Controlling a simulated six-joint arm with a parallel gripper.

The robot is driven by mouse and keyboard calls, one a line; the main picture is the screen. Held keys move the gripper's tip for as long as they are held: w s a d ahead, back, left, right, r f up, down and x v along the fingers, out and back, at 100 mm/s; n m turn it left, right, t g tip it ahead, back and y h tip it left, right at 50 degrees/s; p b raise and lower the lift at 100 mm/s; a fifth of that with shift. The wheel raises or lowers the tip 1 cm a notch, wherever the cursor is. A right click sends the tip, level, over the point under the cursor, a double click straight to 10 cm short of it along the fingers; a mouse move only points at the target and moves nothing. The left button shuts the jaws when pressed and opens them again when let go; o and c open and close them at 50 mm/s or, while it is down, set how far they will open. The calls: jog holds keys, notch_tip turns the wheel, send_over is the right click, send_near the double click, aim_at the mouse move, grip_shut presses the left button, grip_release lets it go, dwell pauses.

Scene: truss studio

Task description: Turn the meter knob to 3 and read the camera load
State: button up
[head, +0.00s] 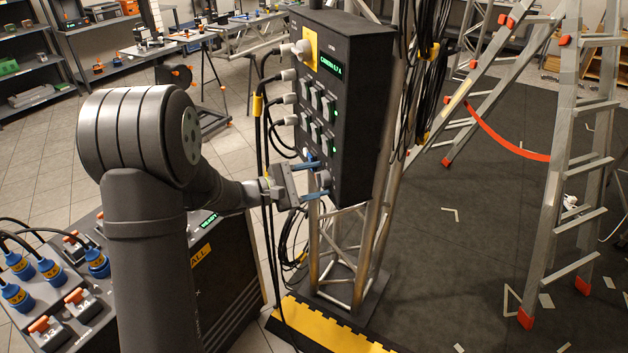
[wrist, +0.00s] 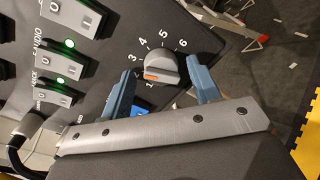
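The meter knob (wrist: 160,66) is a grey dial on the dark power box (head: 352,130), ringed by numbers 1 to 6. In the head view, my gripper (head: 312,180) is at the box's lower front, by the knob (head: 324,181). The green meter display (head: 331,67) near the box's top appears to begin with "CAMERA"; its figure is too small to read surely.
Several switches (head: 315,98) with green lights fill the box face above the knob. Cables (head: 264,120) hang from plugs on the box's left side. A truss (head: 345,250) supports the box. A ladder (head: 575,150) stands to the right.

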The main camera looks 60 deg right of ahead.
jog(key=shift+a, duration=0.1)
jog(key=v, duration=1.7)
jog(key=shift+w, duration=0.15)
jog(key=shift+a, duration=0.15)
jog(key=v, duration=1.4)
jog(key=shift+w+a, duration=0.25)
jog(key=shift+w, duration=0.05)
dwell(2.9)
jog(key=shift+r, duration=0.1)
jog(key=shift+r, duration=1.55)
